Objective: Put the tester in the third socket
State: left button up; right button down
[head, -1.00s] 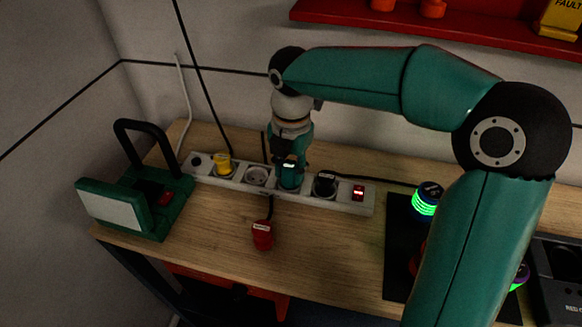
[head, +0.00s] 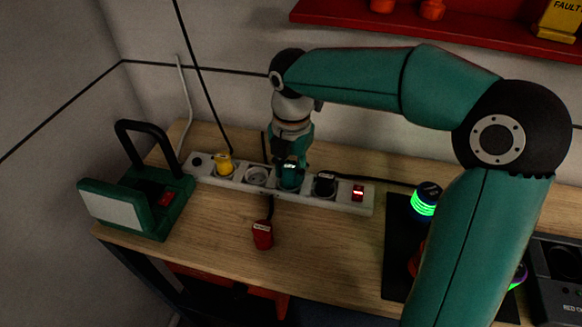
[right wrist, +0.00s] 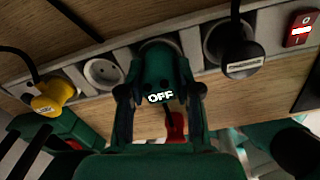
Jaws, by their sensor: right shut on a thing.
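The tester (right wrist: 160,78) is a dark green block with a lit "OFF" display, and it also shows in the head view (head: 290,177). My right gripper (right wrist: 160,97) is shut on it, one finger on each side. The tester is at a round socket of the white power strip (head: 343,203), between the empty socket (head: 256,176) and the black plug (head: 325,183). The socket's rim shows around it in the wrist view. I cannot tell how deep it sits. My left gripper is not in view.
A yellow plug (head: 224,164) fills the socket left of the empty one. A red switch (head: 358,193) is at the strip's right end. A red plug (head: 263,234) lies in front. A green work lamp (head: 150,200) stands left. The front wood is mostly bare.

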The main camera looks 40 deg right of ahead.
aim_at(291, 166)
jog(key=shift+f+b, duration=0.35)
jog(key=shift+f, duration=0.2)
jog(key=c, duration=1.1)
grip_release()
notch_tip(291, 166, up, 11)
jog(key=p, duration=1)
jog(key=shift+s+r, duration=0.1)
jog(key=shift+s, duration=0.05)
jog(key=shift+r, duration=0.15)
